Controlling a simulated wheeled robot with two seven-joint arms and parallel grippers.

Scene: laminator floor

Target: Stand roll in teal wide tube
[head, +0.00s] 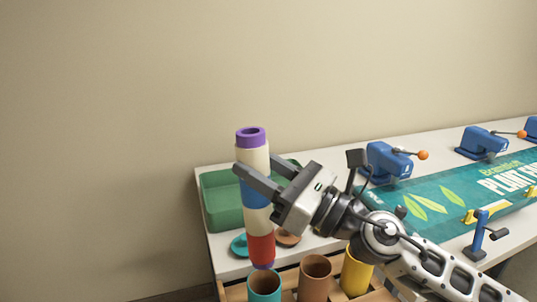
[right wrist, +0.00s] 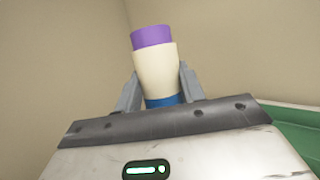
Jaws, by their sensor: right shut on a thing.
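The roll (head: 258,222) is upright, banded purple, cream, blue, cream and red, with a purple lower end. My right gripper (head: 254,178) is shut on its upper part, one finger on each side. In the right wrist view the roll (right wrist: 154,75) stands between the fingers, its purple top upward. The teal wide tube (head: 264,285) is at the bottom of the head view, its open mouth facing up. The roll's lower end shows just above and behind the tube's rim in the picture; I cannot tell whether it is over the mouth. My left gripper is not in view.
A brown tube (head: 315,275) and a yellow tube (head: 356,272) stand to the right of the teal one in a wooden holder. A green bin (head: 222,205) is behind the roll. Blue clamps (head: 388,162) and a teal banner (head: 440,200) occupy the table's right side.

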